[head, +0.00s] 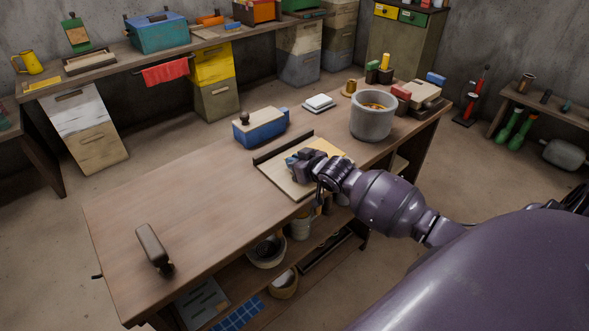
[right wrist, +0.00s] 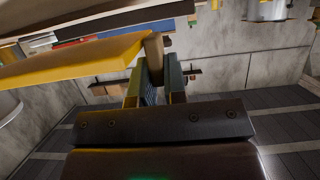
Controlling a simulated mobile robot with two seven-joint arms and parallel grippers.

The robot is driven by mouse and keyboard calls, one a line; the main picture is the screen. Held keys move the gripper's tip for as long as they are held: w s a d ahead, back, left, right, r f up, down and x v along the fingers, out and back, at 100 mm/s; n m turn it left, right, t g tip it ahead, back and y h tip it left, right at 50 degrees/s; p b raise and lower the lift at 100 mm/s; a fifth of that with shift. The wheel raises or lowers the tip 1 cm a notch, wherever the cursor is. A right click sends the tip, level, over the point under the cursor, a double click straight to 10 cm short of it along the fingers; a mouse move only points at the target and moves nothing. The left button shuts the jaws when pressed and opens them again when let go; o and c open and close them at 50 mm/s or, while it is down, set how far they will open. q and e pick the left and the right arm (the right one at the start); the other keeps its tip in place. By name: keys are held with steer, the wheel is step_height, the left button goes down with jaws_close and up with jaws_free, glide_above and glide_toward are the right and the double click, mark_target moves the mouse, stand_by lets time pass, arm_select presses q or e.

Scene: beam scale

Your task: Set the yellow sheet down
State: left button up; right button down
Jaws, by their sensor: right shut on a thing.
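The yellow sheet (head: 328,147) shows in the head view over the pale board (head: 284,184) on the wooden bench, partly hidden behind my right gripper (head: 298,168). In the right wrist view the sheet (right wrist: 70,63) is a flat yellow slab at the left, its near end by the fingers. My right gripper (right wrist: 154,90) is shut, with a tan post (right wrist: 153,50) at the sheet's end by its fingertips. The exact grip is hard to see, and I cannot tell whether the sheet touches the board. My left gripper is out of view.
A dark strip (head: 283,147) edges the board's far side. A blue box (head: 262,128) stands beyond it, and a grey pot (head: 372,116) stands to the right. The bench's left half (head: 190,190) is mostly clear.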

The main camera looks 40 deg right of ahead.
step_height(320, 180, down, 2)
steer(key=shift+f, duration=0.25)
steer(key=shift+r, duration=0.1)
steer(key=c, duration=1.2)
jaws_free()
steer(key=shift+f, duration=0.2)
steer(key=shift+o, duration=0.2)
